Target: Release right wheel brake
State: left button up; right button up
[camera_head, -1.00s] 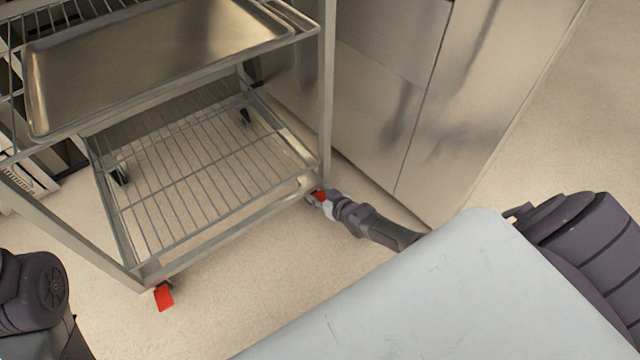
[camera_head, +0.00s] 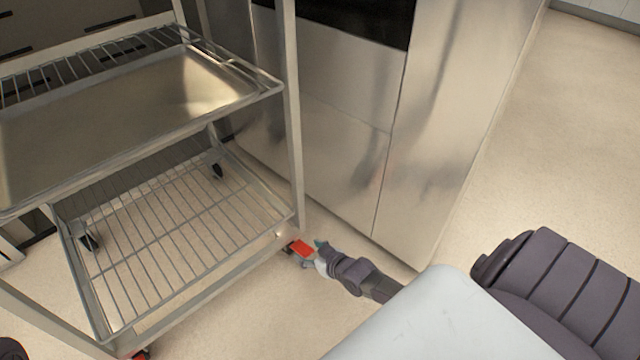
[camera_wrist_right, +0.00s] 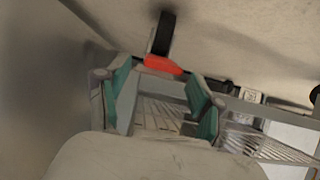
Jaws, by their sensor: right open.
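The rack trolley's right wheel brake is a red pedal (camera_head: 302,248) at the foot of its near right post. In the right wrist view the red pedal (camera_wrist_right: 163,66) sits against the dark caster wheel (camera_wrist_right: 162,33). My right gripper (camera_head: 314,257) is low by the floor, just right of the pedal. In the wrist view its teal-lined fingers (camera_wrist_right: 160,80) are open and spread, with the pedal just beyond and between the tips. Nothing is held. I cannot tell whether a fingertip touches the pedal. My left gripper is not in view.
The trolley carries a metal tray (camera_head: 215,85) above a wire shelf (camera_head: 175,225). The left front caster's red brake (camera_head: 140,355) shows at the bottom edge. A steel oven front (camera_head: 330,165) stands close behind the right post. Open floor (camera_head: 560,130) lies to the right.

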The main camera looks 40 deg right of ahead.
jog(key=v, duration=0.5)
jog(key=shift+s+r, duration=0.1)
jog(key=shift+s, duration=0.1)
